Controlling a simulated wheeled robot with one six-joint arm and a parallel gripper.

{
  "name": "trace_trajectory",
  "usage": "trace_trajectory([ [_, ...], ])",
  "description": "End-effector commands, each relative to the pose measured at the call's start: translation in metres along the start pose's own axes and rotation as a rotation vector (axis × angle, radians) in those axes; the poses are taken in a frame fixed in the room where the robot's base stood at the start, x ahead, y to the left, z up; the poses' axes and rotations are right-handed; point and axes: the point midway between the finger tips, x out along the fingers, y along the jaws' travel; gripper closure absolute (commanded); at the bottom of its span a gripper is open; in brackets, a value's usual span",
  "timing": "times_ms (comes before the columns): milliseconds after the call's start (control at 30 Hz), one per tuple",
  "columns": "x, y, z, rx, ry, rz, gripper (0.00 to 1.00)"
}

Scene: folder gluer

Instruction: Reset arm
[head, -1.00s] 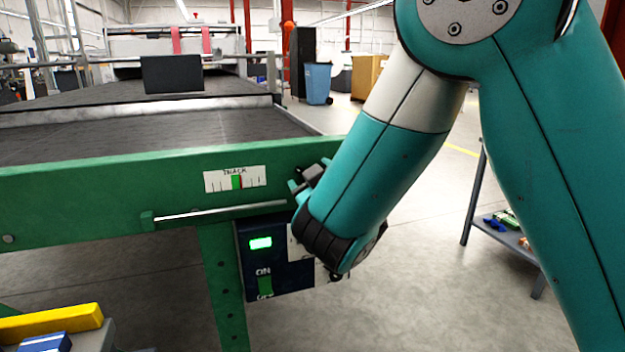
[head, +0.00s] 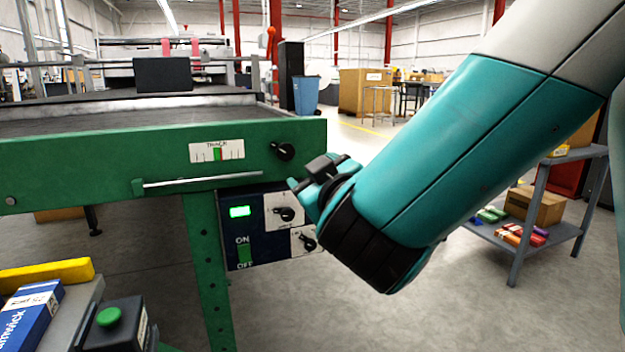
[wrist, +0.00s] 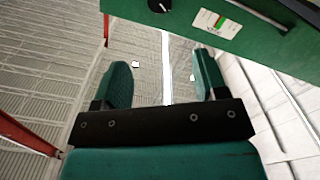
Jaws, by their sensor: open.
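My teal arm reaches in from the right in the head view. My gripper (head: 322,172) is in front of the right end of the machine's green side rail (head: 90,165), apart from the knobs as far as I can see. In the wrist view my gripper (wrist: 165,85) shows two green fingers spread apart, with nothing between them. The black knob on the rail (head: 284,151) is just left of the gripper. The blue control panel (head: 240,255) below has a lit green display, an ON/OFF switch and two knobs.
A track gauge (head: 217,150) and a metal rod (head: 200,180) are on the rail. At lower left are a green push-button box (head: 112,322) and a yellow bar (head: 45,275). A grey shelf (head: 540,225) with boxes stands at right. Floor between is clear.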

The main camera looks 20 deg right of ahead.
Motion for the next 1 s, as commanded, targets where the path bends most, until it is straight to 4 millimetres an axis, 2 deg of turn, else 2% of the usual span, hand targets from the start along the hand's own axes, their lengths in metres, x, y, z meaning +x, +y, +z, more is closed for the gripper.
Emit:
trace_trajectory([
  [467, 0.0, 0.001, 0.002, 0.006, -0.01, 0.001, 0.34],
  [567, -0.001, 0.005, 0.014, 0.048, -0.085, 0.003, 0.34],
  [667, -0.008, 0.006, 0.042, 0.135, -0.251, -0.015, 0.34],
  [767, -0.027, -0.004, 0.072, 0.238, -0.474, -0.087, 0.34],
  [833, -0.048, -0.018, 0.087, 0.296, -0.627, -0.174, 0.34],
  [900, -0.073, -0.034, 0.094, 0.337, -0.764, -0.287, 0.34],
  [1000, -0.114, -0.056, 0.091, 0.358, -0.922, -0.475, 0.34],
])
